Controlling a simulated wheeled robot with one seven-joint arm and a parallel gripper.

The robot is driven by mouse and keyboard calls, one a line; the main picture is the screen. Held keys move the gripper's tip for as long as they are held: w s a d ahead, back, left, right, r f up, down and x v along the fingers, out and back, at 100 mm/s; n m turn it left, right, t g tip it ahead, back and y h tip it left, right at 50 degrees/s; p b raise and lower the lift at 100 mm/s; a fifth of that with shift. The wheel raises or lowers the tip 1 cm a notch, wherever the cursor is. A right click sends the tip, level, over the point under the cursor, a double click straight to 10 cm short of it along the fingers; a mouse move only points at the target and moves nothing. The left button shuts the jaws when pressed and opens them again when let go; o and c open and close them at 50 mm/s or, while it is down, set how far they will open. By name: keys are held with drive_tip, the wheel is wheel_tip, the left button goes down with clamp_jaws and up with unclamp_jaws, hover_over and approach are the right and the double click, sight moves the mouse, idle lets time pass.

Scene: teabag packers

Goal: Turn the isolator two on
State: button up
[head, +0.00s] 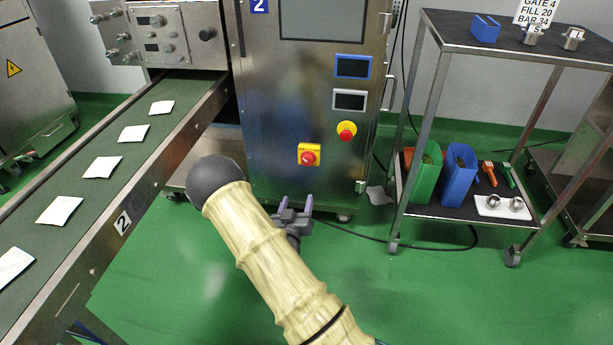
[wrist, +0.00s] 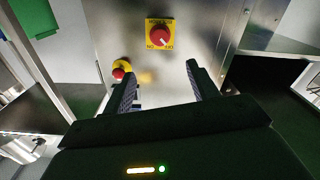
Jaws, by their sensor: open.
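The isolator (head: 309,155) is a red rotary knob on a square yellow plate, low on the front of the steel cabinet marked 2 (head: 275,130). In the wrist view the isolator (wrist: 160,34) is beyond the fingertips, near the top middle. A pale mark shows on its knob, but I cannot read its setting. My gripper (head: 294,208) is open and empty, below and slightly left of the isolator in the head view, apart from it. In the wrist view my gripper (wrist: 160,76) has its fingers spread, with the isolator between their lines.
A red emergency button on a round yellow base (head: 347,131) sits up and right of the isolator; the button (wrist: 120,71) shows near the left fingertip. A conveyor (head: 118,205) with white packets runs at left. A wheeled cart (head: 470,215) stands at right.

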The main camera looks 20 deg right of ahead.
sight(307, 162)
idle(0.3)
drive_tip(key=b+x, duration=0.7)
drive_tip(key=x, duration=0.9)
drive_tip(key=shift+w+d+f, duration=0.1)
drive_tip(key=shift+d, duration=0.05)
drive_tip(key=shift+w+d, duration=0.25)
drive_tip(key=shift+w, duration=0.2)
drive_tip(key=c, duration=1)
